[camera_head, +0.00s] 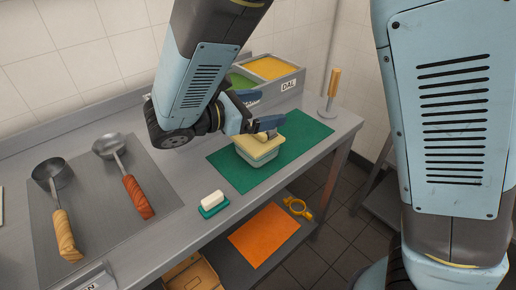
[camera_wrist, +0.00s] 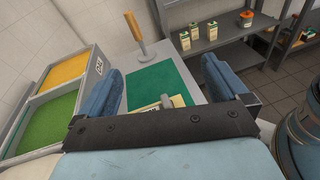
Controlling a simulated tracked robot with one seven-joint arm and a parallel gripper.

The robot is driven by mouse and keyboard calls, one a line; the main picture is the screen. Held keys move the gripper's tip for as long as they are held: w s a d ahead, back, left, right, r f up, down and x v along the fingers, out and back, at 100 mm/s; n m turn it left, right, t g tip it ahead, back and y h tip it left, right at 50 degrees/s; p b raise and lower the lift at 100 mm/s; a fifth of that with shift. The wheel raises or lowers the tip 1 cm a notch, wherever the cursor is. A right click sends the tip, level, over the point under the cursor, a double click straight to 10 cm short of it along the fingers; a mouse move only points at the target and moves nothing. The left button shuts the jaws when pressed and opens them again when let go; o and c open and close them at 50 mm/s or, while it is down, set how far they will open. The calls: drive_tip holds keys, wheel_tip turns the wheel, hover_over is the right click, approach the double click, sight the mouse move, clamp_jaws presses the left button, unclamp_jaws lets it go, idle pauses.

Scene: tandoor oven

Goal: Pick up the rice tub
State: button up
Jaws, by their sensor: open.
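The tub (camera_head: 258,155), taken as the rice tub, has a pale translucent body and a cream-yellow lid. It stands on a green mat (camera_head: 225,168) on the steel counter. A small grey piece shows on top of the lid. My gripper (camera_head: 264,110) is open, just above and behind the tub in the head view, with nothing in it. In the wrist view my gripper (camera_wrist: 165,80) has its two blue fingers spread wide. Part of the lid (camera_wrist: 150,107) shows between them, low in the picture; the dark palm bar hides the rest. I cannot tell whether a finger touches the lid.
Bins of yellow and green food (camera_head: 270,68), one labelled DAL, stand behind. A wooden-handled upright tool (camera_head: 331,90) stands to the right. Two ladles (camera_head: 62,215) (camera_head: 128,180) lie left on a grey board. A white block on a green base (camera_head: 213,202) sits at the front edge.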

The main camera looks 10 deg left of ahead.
sight(257, 146)
drive_tip(key=s+a+f+n+t, duration=0.2)
drive_tip(key=s+a+n+t, duration=0.15)
drive_tip(key=a, duration=0.25)
drive_tip(key=shift+y, duration=0.4)
drive_tip(key=f, duration=0.5)
drive_tip(key=w+f, duration=0.1)
drive_tip(key=f, duration=0.1)
drive_tip(key=shift+w+f, duration=0.1)
drive_tip(key=shift+f, duration=0.1)
drive_tip(key=shift+x, duration=3.4)
drive_tip(key=c, duration=1.6)
drive_tip(key=shift+o, duration=0.2)
drive_tip(key=shift+r, duration=0.15)
